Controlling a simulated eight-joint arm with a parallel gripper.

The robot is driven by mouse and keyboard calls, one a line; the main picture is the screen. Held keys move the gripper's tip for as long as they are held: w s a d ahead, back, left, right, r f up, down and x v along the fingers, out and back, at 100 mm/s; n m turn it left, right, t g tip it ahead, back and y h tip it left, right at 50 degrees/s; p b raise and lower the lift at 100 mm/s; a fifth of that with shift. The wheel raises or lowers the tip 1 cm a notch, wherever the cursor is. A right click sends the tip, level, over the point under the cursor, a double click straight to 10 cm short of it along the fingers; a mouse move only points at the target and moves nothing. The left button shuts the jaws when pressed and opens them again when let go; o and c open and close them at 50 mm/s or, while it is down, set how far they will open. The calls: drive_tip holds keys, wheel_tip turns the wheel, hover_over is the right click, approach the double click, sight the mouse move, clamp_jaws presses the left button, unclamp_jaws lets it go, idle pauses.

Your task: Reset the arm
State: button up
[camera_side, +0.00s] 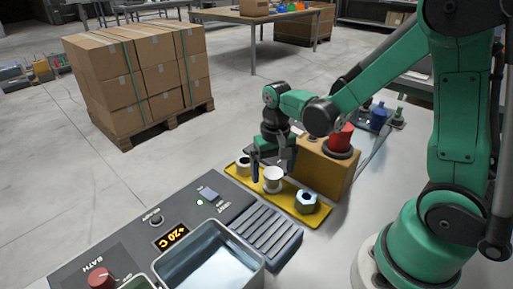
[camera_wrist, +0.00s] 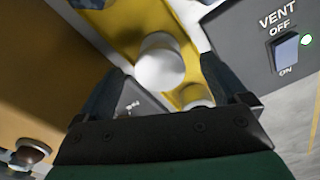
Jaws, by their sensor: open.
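My gripper (camera_side: 268,171) is open over a yellow tray, its two fingers pointing down. A white rounded cup-like piece (camera_side: 273,180) stands on the tray between or just beyond the fingers. The same white piece (camera_wrist: 160,68) shows in the wrist view between my open fingers, with no clear contact on either side. I cannot tell its exact depth relative to the fingertips. The yellow tray (camera_side: 287,204) also holds a metal nut-like piece (camera_side: 306,202) in front and a smaller one (camera_side: 243,165) at the back left.
A control panel with a vent switch (camera_side: 208,194), a ribbed rack (camera_side: 266,232) and a liquid bath (camera_side: 210,262) lie in front. Blue parts (camera_side: 379,115) stand behind; stacked cartons (camera_side: 138,75) are on the floor.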

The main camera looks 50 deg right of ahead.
wheel_tip(320, 180, up, 4)
drive_tip(key=shift+a+r, duration=0.1)
drive_tip(key=s+a+r+n+t, duration=0.3)
drive_tip(key=r+n+t, duration=0.2)
drive_tip(key=r+t, duration=0.1)
drive_tip(key=shift+a+t, duration=0.35)
drive_tip(key=shift+t, duration=0.25)
